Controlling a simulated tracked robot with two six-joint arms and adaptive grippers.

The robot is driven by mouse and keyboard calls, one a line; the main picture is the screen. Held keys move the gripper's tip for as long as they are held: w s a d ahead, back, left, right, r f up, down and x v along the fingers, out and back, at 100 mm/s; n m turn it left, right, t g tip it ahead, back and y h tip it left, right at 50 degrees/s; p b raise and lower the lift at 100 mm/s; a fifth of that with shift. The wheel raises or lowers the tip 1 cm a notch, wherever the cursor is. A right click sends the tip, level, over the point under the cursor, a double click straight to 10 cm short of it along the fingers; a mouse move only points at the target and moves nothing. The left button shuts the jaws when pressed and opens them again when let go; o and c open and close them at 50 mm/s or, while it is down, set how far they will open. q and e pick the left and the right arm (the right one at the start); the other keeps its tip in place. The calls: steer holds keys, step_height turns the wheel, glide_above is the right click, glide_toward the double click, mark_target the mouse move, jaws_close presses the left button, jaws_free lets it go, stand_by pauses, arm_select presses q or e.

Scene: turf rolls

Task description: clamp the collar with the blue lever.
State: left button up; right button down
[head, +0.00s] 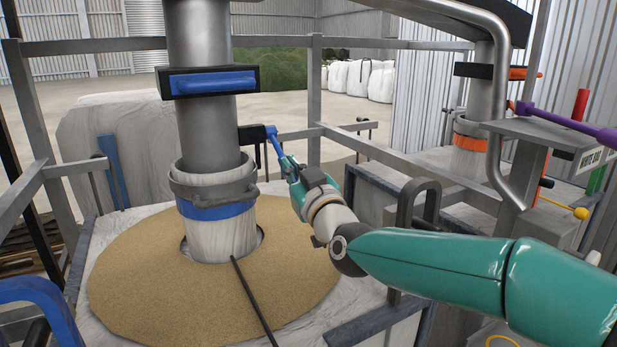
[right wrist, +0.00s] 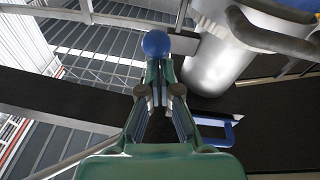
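The grey collar (head: 212,185) sits around the lower end of the vertical steel spout, above a blue band (head: 215,211) on the pale bag neck. The blue lever (head: 279,147) slopes down from a black bracket (head: 252,134) right of the spout. Its round blue knob (right wrist: 156,43) shows at the fingertips in the right wrist view. My right gripper (head: 289,166) is at the lever's lower end, its fingers (right wrist: 160,75) close together and apparently shut on it. The knob partly hides the contact. My left gripper is not in view.
A black slide gate with a blue handle (head: 213,82) crosses the spout above. A dark rod (head: 253,300) slants over the tan round surface (head: 130,285). Grey frame rails (head: 315,105) surround the station. A second spout (head: 466,135) with an orange collar stands right. A blue curved bar (head: 45,290) is lower left.

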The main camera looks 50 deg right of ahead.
steer(key=r+p+v, duration=0.1)
steer(key=r+v, duration=0.1)
steer(key=v, duration=0.9)
steer(key=shift+a+r+p, duration=0.15)
steer(key=shift+a+p, duration=0.15)
steer(key=shift+p, duration=0.05)
